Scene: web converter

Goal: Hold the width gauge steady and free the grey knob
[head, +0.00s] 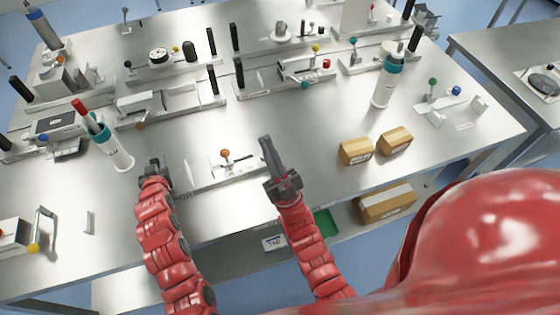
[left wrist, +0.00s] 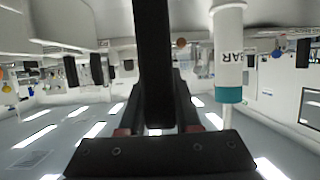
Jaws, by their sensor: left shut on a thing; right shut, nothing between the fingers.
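The width gauge seems to be the low metal rail fixture (head: 218,180) with an orange ball knob (head: 226,153), on the near part of the table. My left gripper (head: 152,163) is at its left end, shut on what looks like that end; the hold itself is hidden. My right gripper (head: 266,142) is shut and empty, beside the fixture's right end. I cannot pick out the grey knob for sure; it may be hidden behind a gripper.
Two cardboard boxes (head: 356,151) (head: 396,140) sit right of my right gripper. Several fixtures fill the back of the table.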

